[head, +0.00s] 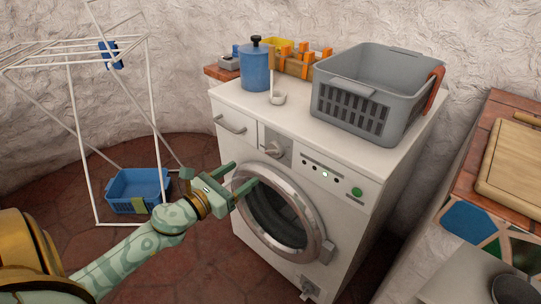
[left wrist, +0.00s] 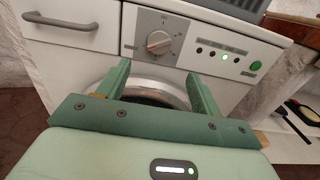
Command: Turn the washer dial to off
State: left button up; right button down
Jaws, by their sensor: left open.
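The washer (head: 345,222) is a white front-loader with a round door in front of me. Its dial (head: 274,149) sits on a grey panel between the drawer and the row of lights. In the left wrist view the dial (left wrist: 158,42) is a pale knob with a red mark, ahead of and between my fingers; the panel's lettering is too small to read. My left gripper (head: 244,184) is open and empty, in front of the washer, below the dial and apart from it. It also shows in the left wrist view (left wrist: 160,84). My right gripper is not in view.
A grey laundry basket (head: 345,105), a blue canister (head: 255,68) and a small scoop (head: 277,98) stand on the washer top. A white drying rack (head: 72,120) and a blue basket (head: 130,192) stand at left. A mosaic counter (head: 470,218) is at right.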

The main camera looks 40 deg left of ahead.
aim_at(274, 150)
pick_arm(q)
jog(key=w, duration=0.7)
jog(key=w+b, duration=0.1)
jog(key=w, duration=0.3)
jog(key=shift+w+d, duration=0.35)
jog(key=c, duration=1)
